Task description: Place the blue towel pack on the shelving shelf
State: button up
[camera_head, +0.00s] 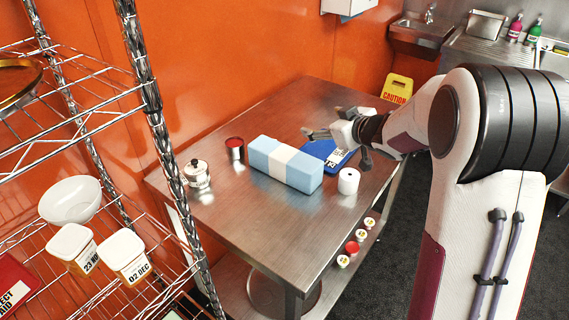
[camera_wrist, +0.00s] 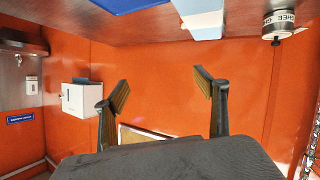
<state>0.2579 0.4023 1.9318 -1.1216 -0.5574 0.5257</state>
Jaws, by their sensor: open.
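The blue towel pack (camera_head: 262,152), a long light-blue block with a white band, lies on the steel table (camera_head: 225,220) in the head view. Part of it shows at the top of the wrist view (camera_wrist: 205,33), where the scene appears upside down. My gripper (camera_head: 336,147) is open and empty, above the table to the right of the pack, over a darker blue board (camera_head: 322,149). Its two fingers stand apart in the wrist view (camera_wrist: 161,83), with nothing between them. The wire shelving (camera_head: 150,85) stands at the left of the head view.
A white bowl (camera_head: 70,201) and two labelled tubs (camera_head: 124,254) occupy a shelf. A red-topped can (camera_head: 235,148), a lidded metal pot (camera_head: 197,176) and a white roll (camera_head: 348,181) stand near the pack. The shelving's front post is an obstacle. The table's front left is clear.

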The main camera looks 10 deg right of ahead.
aim_at(296, 159)
jog(key=f, duration=0.1)
jog(key=a+f+y, duration=0.1)
jog(key=f, duration=0.1)
jog(key=w+a+f+n+y, duration=0.1)
jog(key=f, duration=0.1)
jog(key=shift+g, duration=0.4)
jog(key=a+f+y, duration=0.1)
jog(key=f, duration=0.1)
jog(key=f+n+g+y, duration=0.1)
jog(key=f, duration=0.1)
jog(key=s+a+f+y, duration=0.1)
jog(key=f, duration=0.1)
jog(key=shift+s+a+f+g, duration=0.1)
jog(key=shift+a+g, duration=0.2)
jog(key=shift+g, duration=0.1)
jog(key=shift+s+a+f+n+y, duration=0.2)
jog(key=shift+s+f+n+y, duration=0.1)
jog(key=shift+f+y, duration=0.2)
jog(key=shift+w, duration=0.1)
jog(key=shift+x, duration=1.15)
jog(key=shift+w+a, duration=0.1)
